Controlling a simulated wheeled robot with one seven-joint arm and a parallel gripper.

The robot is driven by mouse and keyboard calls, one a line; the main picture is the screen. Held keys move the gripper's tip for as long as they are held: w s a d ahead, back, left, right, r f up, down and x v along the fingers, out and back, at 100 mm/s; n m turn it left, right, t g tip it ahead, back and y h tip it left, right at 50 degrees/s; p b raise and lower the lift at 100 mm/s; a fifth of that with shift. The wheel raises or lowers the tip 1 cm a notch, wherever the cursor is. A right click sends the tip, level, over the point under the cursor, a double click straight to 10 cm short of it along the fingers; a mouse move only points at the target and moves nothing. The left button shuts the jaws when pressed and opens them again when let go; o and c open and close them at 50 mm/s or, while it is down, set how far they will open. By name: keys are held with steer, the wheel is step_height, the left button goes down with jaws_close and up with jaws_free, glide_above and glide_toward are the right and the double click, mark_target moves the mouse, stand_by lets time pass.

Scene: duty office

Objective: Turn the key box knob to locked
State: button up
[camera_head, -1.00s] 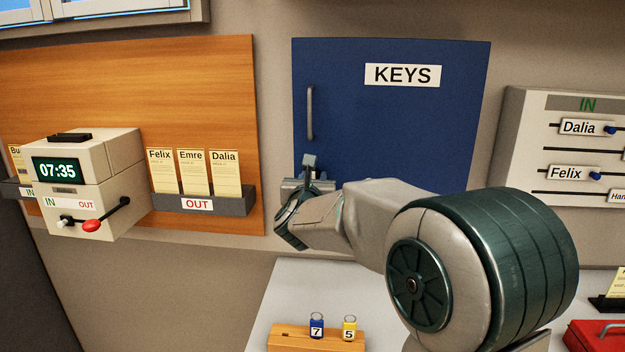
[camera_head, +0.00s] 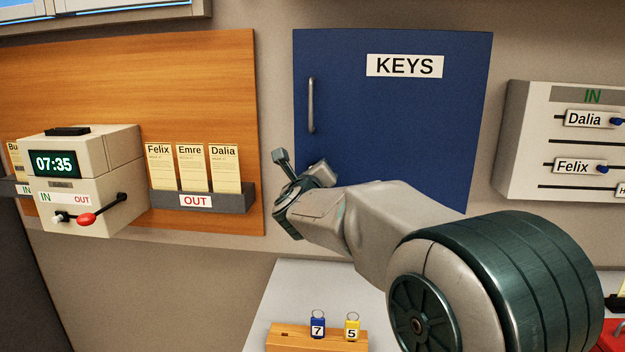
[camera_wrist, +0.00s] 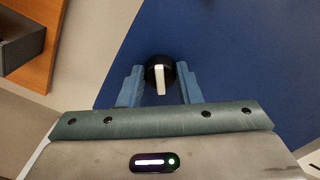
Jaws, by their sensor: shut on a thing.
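The key box (camera_head: 400,120) is a blue wall cabinet with a white KEYS label (camera_head: 405,66) and a grey vertical handle (camera_head: 311,105) on its left side. Its knob (camera_wrist: 157,75) is round and black with a white pointer bar, and shows in the wrist view between my two fingers. My gripper (camera_head: 300,163) is at the lower left of the blue door; it also shows in the wrist view (camera_wrist: 159,78), shut on the knob. In the wrist view the white bar runs nearly straight toward my palm. In the head view my gripper hides the knob, and no lock markings are readable.
A time clock (camera_head: 85,180) with a red-tipped lever and a card rack marked OUT (camera_head: 200,200) are left of my gripper. Below, a wooden block (camera_head: 318,338) holds key tags 7 and 5. An IN board (camera_head: 565,140) hangs to the right.

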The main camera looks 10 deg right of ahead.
steer(key=n, duration=1)
steer(key=shift+f+p, duration=0.15)
steer(key=shift+p, duration=0.2)
steer(key=shift+n, duration=0.4)
steer(key=o, duration=1)
steer(key=shift+a, duration=0.1)
steer(key=b+v, duration=0.1)
steer(key=v, duration=1.2)
steer(key=shift+s+a, duration=0.1)
steer(key=shift+s, duration=0.25)
